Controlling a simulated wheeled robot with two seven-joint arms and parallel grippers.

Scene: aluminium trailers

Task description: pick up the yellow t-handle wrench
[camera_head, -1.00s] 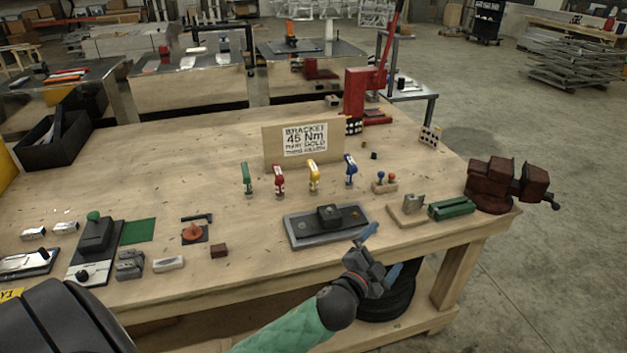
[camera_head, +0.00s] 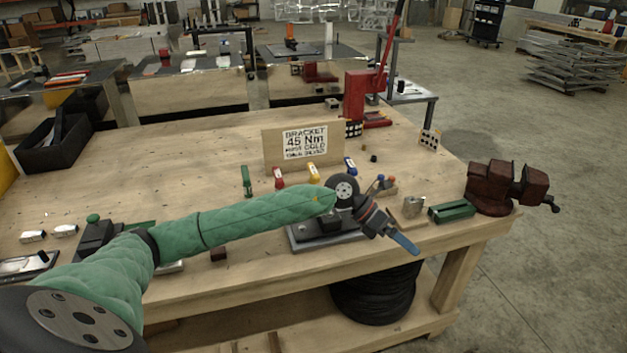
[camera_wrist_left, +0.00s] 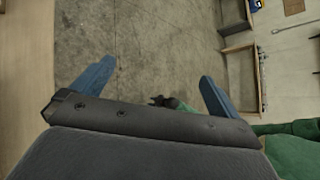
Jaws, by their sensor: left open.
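The yellow t-handle wrench (camera_head: 314,172) stands in front of the sign on the wooden bench, between a red one (camera_head: 279,178) and a blue one (camera_head: 350,166). Its lower part is hidden behind my green-sleeved left arm. My left gripper (camera_head: 405,243) is to the right of and nearer than the wrench, over the bench's front side, apart from it. In the left wrist view its two blue fingers (camera_wrist_left: 155,88) are spread with nothing between them; that view shows floor and no wrench.
A green handle (camera_head: 246,181) stands left of the red one. A grey plate fixture (camera_head: 300,243) lies partly under my arm. A green block (camera_head: 452,211) and a dark red vise (camera_head: 505,185) are at the right. The sign board (camera_head: 270,147) stands behind the handles.

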